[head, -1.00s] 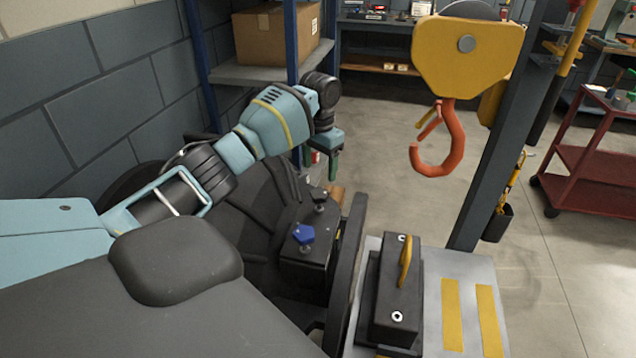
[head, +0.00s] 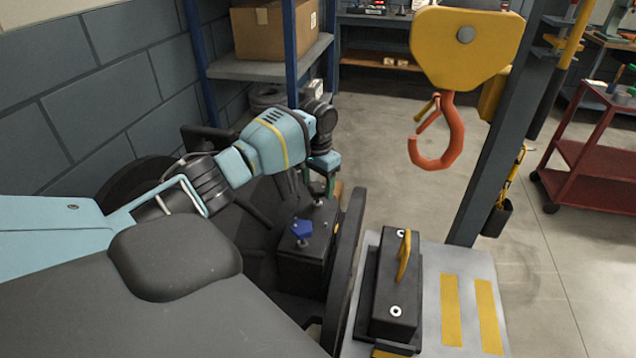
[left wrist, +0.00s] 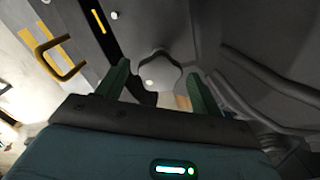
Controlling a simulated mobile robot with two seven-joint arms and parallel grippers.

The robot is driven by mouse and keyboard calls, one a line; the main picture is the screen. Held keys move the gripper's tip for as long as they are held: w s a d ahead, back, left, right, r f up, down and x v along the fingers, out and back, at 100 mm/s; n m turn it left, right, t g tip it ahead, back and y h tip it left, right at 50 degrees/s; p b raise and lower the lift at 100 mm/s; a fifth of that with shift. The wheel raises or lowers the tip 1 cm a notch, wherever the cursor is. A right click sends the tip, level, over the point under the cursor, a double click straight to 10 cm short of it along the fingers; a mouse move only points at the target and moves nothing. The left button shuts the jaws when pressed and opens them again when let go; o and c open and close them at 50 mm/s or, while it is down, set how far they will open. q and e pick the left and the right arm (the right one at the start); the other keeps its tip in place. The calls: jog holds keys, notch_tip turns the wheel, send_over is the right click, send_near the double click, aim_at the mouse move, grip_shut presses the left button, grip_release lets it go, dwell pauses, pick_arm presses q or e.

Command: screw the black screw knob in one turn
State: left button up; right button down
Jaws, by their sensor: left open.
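The black screw knob (head: 317,201) stands on a dark block (head: 303,264), behind a blue knob (head: 301,230). In the left wrist view the black knob (left wrist: 159,74) shows as a rounded, lobed dark head with a light spot in its middle. My left gripper (head: 316,184) is open right at the black knob and partly hides it. In the left wrist view its two green fingers (left wrist: 159,92) stand on either side of the knob, with visible gaps. I cannot tell the remaining height difference. My right gripper is not in view.
A black cover with a yellow handle (head: 404,257) sits on a grey plate (head: 468,262) to the right. An orange hook (head: 437,150) hangs from a yellow block above the floor. A dark curved rim (head: 346,245) stands between the block and the plate.

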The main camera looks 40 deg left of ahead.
aim_at(318, 187)
pick_arm(q)
jog(key=shift+c, duration=0.4)
jog(key=c, duration=0.9)
jog(key=shift+r+m, duration=0.15)
jog(key=shift+m, duration=0.75)
jog(key=shift+m+p, duration=0.35)
jog(key=shift+m, duration=0.35)
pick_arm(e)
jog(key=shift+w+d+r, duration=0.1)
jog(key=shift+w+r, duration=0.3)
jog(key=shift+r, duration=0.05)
pick_arm(q)
jog(key=o, duration=1)
notch_tip(318, 187, up, 6)
jog(key=shift+r, duration=0.8)
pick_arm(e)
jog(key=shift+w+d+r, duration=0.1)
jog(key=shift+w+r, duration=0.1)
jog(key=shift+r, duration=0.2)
